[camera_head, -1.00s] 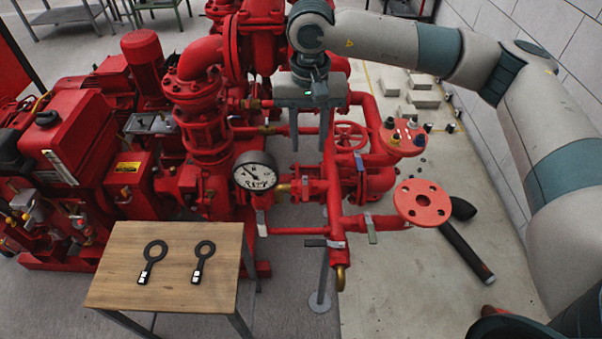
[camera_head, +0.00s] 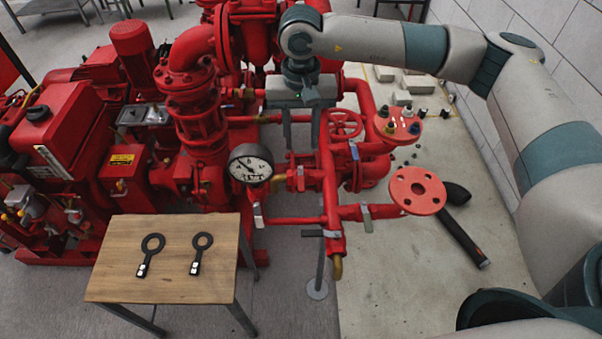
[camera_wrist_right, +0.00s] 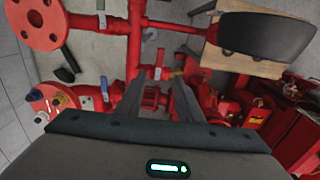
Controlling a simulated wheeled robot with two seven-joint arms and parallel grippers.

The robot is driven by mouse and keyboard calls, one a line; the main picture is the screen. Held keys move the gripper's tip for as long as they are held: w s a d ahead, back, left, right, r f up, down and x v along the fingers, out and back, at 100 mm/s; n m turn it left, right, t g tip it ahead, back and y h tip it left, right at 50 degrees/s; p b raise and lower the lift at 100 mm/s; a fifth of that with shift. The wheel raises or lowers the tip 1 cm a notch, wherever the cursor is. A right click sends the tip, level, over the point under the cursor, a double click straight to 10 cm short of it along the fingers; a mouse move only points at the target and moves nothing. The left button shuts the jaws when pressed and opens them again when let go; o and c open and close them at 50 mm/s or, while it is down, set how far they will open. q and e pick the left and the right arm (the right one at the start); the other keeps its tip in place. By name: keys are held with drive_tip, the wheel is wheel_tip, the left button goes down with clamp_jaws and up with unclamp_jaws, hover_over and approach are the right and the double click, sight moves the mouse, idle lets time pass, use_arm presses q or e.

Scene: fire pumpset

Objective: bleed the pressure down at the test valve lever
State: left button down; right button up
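Red pipework carries several small valve levers. A grey lever (camera_head: 322,233) sits on the lower vertical pipe above a brass outlet (camera_head: 337,268). Another lever (camera_head: 258,215) hangs at the left end of the low cross pipe, and a third (camera_head: 366,218) hangs on its right part. I cannot tell for certain which is the test valve lever. My right gripper (camera_head: 301,140) points down over the pipework, above and behind these levers, its two fingers apart with nothing between them. The fingers also show in the wrist view (camera_wrist_right: 157,95), over red pipes. My left gripper is out of view.
A pressure gauge (camera_head: 250,163) stands left of the right gripper. A wooden table (camera_head: 200,283) with two dark ring-ended tools is at the front left. A red flange (camera_head: 417,190) juts out at right. A black pipe (camera_head: 462,240) lies on the clear floor there.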

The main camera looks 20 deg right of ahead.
sight(301, 183)
wheel_tip(301, 183, down, 13)
drive_tip(key=p, duration=0.4)
drive_tip(key=shift+r, duration=0.15)
drive_tip(key=shift+f+p, duration=0.3)
drive_tip(key=shift+f, duration=0.5)
clamp_jaws()
